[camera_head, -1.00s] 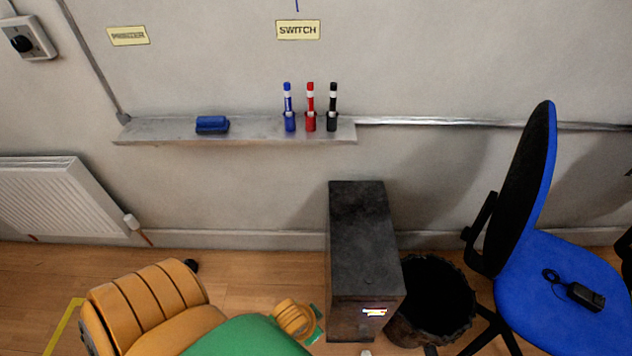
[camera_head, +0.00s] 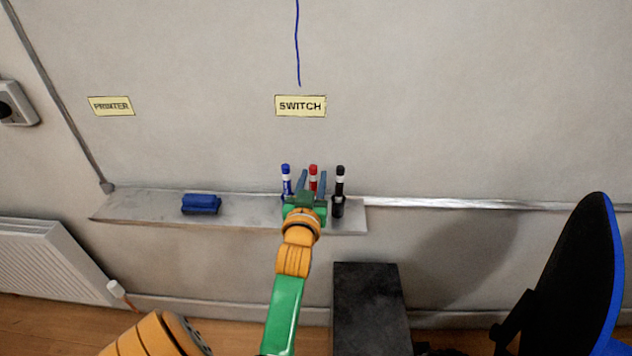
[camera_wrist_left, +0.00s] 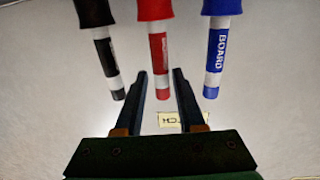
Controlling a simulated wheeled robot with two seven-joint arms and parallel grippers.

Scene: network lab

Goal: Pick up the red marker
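The red marker (camera_head: 313,172) stands upright on the wall ledge between the blue marker (camera_head: 286,176) and the black marker (camera_head: 339,186). My left gripper (camera_head: 313,178) is open, its two fingers on either side of the red marker in the head view and hiding its lower part. In the left wrist view the red marker (camera_wrist_left: 158,60) appears upside down, its tip end near the gap between the open fingers (camera_wrist_left: 161,82). The black marker (camera_wrist_left: 106,60) and blue marker (camera_wrist_left: 217,55) lie outside the fingers. I cannot tell whether the fingers touch anything. My right gripper is not in view.
The metal ledge (camera_head: 150,208) also carries a blue eraser (camera_head: 201,204). A SWITCH label (camera_head: 300,106) and a PRINTER label (camera_head: 111,106) are on the wall above. Below are a dark cabinet (camera_head: 368,310), a white radiator (camera_head: 55,265) and a chair (camera_head: 575,280) at right.

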